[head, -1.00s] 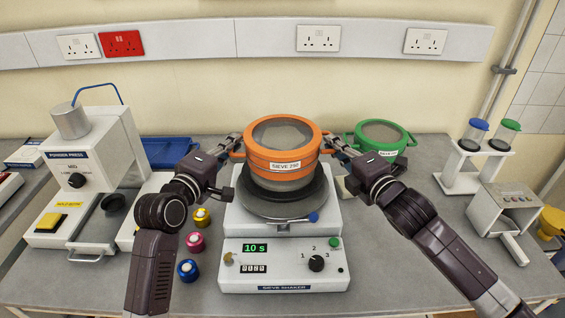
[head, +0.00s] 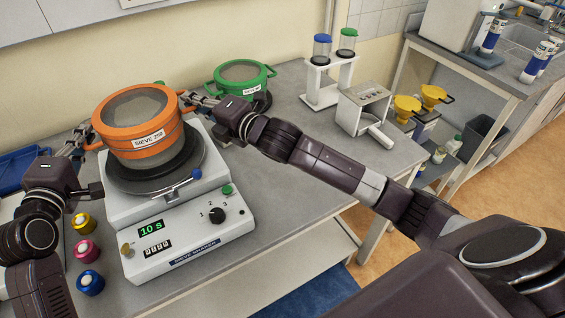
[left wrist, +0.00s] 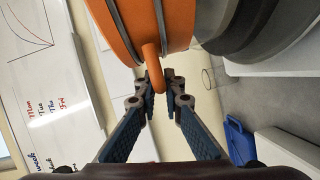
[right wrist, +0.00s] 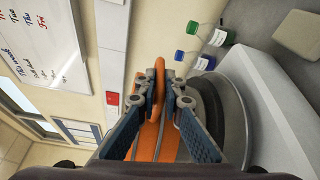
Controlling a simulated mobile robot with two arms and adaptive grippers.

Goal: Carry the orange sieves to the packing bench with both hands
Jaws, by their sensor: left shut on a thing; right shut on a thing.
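The orange sieves (head: 140,120), a stack labelled SIEVE 250, sit on or just above the dark round plate of the sieve shaker (head: 190,236); I cannot tell whether they touch it. My left gripper (head: 84,146) is shut on the left side handle. In the left wrist view the orange handle (left wrist: 151,62) runs between the fingers (left wrist: 157,92). My right gripper (head: 190,100) is shut on the right side handle. The right wrist view shows that handle (right wrist: 159,85) between its fingers (right wrist: 159,92). The packing bench cannot be told apart in these views.
A green sieve (head: 240,80) stands behind my right gripper. A white rack (head: 328,85) with two capped jars and a grey box (head: 364,112) are further right. Several coloured pots (head: 87,250) lie left of the shaker. Another bench (head: 470,70) and open floor (head: 500,200) are at right.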

